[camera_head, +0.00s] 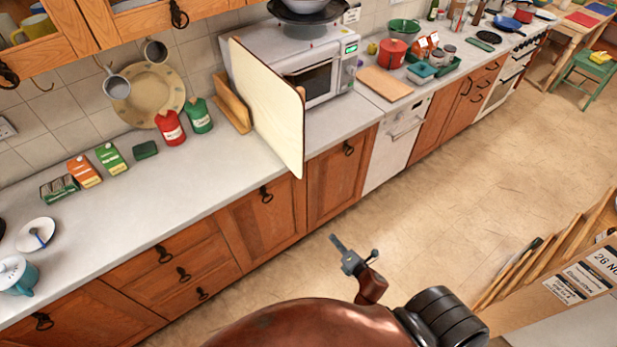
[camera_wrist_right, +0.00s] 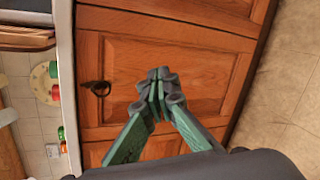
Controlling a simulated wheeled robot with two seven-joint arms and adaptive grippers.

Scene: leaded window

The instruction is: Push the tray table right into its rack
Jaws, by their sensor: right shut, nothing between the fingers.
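The tray table (camera_head: 268,105) looks like a flat cream panel with rounded corners and a thin dark edge. In the head view it stands upright on the counter in front of the microwave, its near end sticking out past the counter's front edge. A wooden holder (camera_head: 232,103) stands just left of it; I cannot tell if this is its rack, whose slot is hidden. My right gripper (camera_head: 337,241) is below and right of the panel, apart from it, over the floor. In the right wrist view its green fingers (camera_wrist_right: 158,82) meet, empty, facing a cabinet door. My left gripper is not in view.
The microwave (camera_head: 318,68) stands behind the panel. Red and green bottles (camera_head: 185,122) stand left on the counter (camera_head: 215,165). Wooden cabinets (camera_head: 262,210) with dark handles front the counter. The floor (camera_head: 440,195) is open; a board-filled unit (camera_head: 560,270) stands lower right.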

